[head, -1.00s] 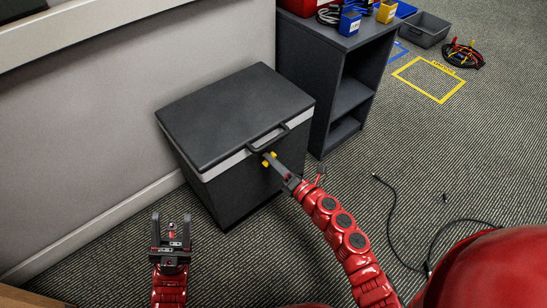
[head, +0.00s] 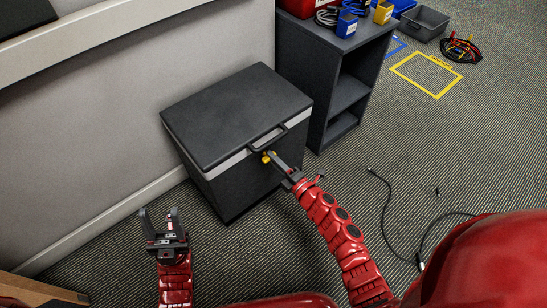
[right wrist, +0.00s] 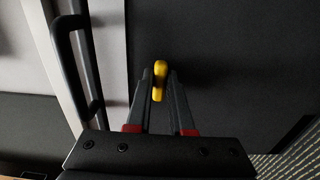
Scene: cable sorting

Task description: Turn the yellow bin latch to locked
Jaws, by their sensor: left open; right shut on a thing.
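The dark bin (head: 235,178) stands on the carpet against the wall, with its black lid (head: 235,112) closed and a light grey band below the lid. The yellow latch (head: 265,157) is on the bin's front, just below the black handle (head: 267,138). In the right wrist view the yellow latch (right wrist: 159,80) shows between my fingertips. My right gripper (head: 271,158) is shut on the latch; it also shows in the right wrist view (right wrist: 160,92). My left gripper (head: 160,216) is open and empty, above the carpet left of the bin.
A dark grey shelf unit (head: 333,80) stands right beside the bin, with small blue and yellow bins on top. A black cable (head: 385,205) lies on the carpet at right. A yellow floor outline (head: 426,73) and a cable coil (head: 459,50) are farther back.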

